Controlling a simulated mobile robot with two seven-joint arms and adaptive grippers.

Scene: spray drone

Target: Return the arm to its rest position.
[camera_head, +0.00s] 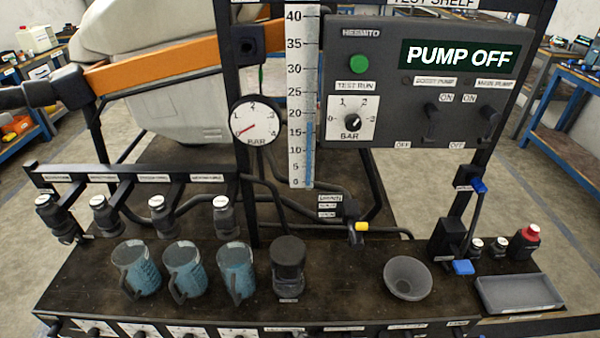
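Neither of my grippers shows in the head view, and I see no arm of mine that I can be sure of. The test shelf bench (345,275) stands in front of me. Its control panel (385,60) reads PUMP OFF and has a green button (359,64). Three blue-tinted measuring jugs (136,268), (185,268), (236,270) stand in a row on the bench, left of a dark lidded cylinder (289,262).
A grey bowl (408,278), a grey tray (520,293) and small bottles, one red-capped (526,240), stand at the right. Several nozzles (105,215) hang from a rail at the left. A round gauge (255,120) and upright scale (301,100) rise mid-bench. An orange boom (155,65) crosses behind.

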